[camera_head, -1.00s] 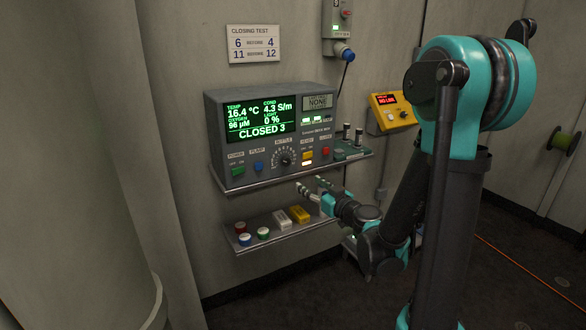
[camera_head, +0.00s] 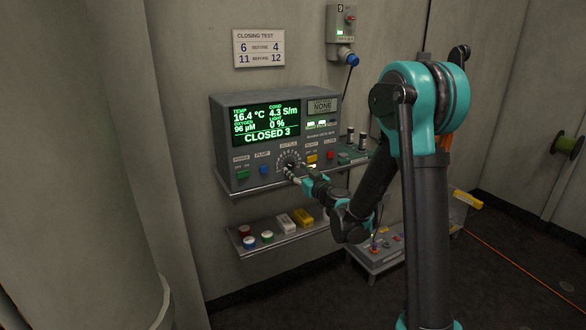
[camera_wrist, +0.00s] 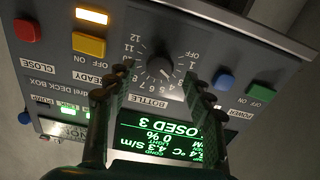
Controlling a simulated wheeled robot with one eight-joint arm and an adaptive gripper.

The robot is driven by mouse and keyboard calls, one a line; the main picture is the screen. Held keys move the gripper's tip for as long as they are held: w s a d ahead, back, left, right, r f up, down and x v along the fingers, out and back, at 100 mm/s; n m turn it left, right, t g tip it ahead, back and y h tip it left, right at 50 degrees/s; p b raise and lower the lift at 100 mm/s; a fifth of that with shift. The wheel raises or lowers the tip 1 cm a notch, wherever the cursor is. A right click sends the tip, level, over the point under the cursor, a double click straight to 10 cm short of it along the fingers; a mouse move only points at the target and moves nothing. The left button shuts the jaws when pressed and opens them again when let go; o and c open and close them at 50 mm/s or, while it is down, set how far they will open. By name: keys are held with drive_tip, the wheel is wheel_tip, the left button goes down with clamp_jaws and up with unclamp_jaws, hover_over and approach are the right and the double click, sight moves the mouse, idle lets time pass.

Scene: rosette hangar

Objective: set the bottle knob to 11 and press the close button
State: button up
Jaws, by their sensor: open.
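The grey deck box (camera_head: 222,118) is mounted on a shelf against the wall; its green screen reads "CLOSED 3". The bottle knob (camera_wrist: 160,69) is a dark round dial ringed by numbers and OFF, upside down in the wrist view; I cannot tell its exact setting. My gripper (camera_head: 290,171) is at the knob in the head view and partly covers it. In the wrist view the open fingers of my gripper (camera_wrist: 157,76) stand on either side of the knob, with no clear contact. The red close button (camera_wrist: 27,31) is at the far left there, also at right of the panel (camera_head: 330,155).
A yellow switch (camera_wrist: 89,45), blue button (camera_wrist: 223,81) and green button (camera_wrist: 261,93) flank the knob. A sign (camera_head: 259,48) hangs above. A lower shelf (camera_head: 290,236) holds coloured caps and small blocks.

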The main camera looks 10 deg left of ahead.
sight(292, 166)
drive_tip(key=shift+x, duration=1.7)
drive_tip(key=c, duration=1.2)
